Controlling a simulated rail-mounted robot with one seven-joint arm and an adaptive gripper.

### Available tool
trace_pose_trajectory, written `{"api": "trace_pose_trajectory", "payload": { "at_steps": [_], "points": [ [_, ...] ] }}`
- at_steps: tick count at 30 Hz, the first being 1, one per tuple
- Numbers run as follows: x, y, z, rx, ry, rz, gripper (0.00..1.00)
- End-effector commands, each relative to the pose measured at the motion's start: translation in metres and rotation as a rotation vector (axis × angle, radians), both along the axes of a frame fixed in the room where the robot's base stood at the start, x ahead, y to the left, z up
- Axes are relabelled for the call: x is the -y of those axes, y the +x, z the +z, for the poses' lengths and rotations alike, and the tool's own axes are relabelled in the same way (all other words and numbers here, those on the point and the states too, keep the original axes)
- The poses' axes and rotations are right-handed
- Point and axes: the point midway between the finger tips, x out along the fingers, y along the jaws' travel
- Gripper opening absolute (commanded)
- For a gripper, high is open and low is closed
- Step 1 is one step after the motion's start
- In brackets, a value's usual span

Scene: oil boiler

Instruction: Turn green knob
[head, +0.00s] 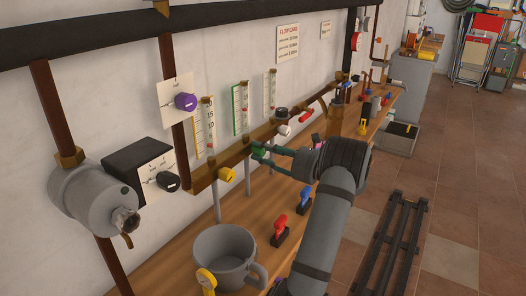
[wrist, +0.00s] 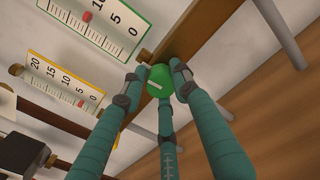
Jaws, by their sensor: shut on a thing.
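The green knob (wrist: 159,80) is on the brown manifold bar, below the green-framed flow gauge. In the head view, my gripper (head: 262,152) reaches in from the right to the bar, and the green knob (head: 257,153) is partly hidden by the fingers.
A yellow knob (head: 227,174) is left of the green one, and white (head: 285,130) and red (head: 306,116) knobs are to the right. A grey mug (head: 225,256) and red (head: 279,230) and blue (head: 305,199) valves stand on the wooden bench below.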

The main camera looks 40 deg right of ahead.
Motion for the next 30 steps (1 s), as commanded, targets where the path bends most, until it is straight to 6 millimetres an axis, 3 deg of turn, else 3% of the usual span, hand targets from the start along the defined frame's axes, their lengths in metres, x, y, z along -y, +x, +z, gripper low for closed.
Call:
{"api": "trace_pose_trajectory", "payload": {
  "at_steps": [10,18,19,27,30],
  "points": [
    [0.0016,0.0000,-0.0006,0.057,-0.145,-0.006,0.03],
    [0.0016,0.0000,0.0044,0.062,-0.156,-0.006,0.03],
    [0.0017,0.0001,0.0045,0.062,-0.156,-0.006,0.30],
    [0.0011,-0.0001,0.0030,0.058,-0.156,-0.004,0.46],
    [0.0008,0.0000,0.0023,0.057,-0.156,-0.003,0.47]
  ]
}}
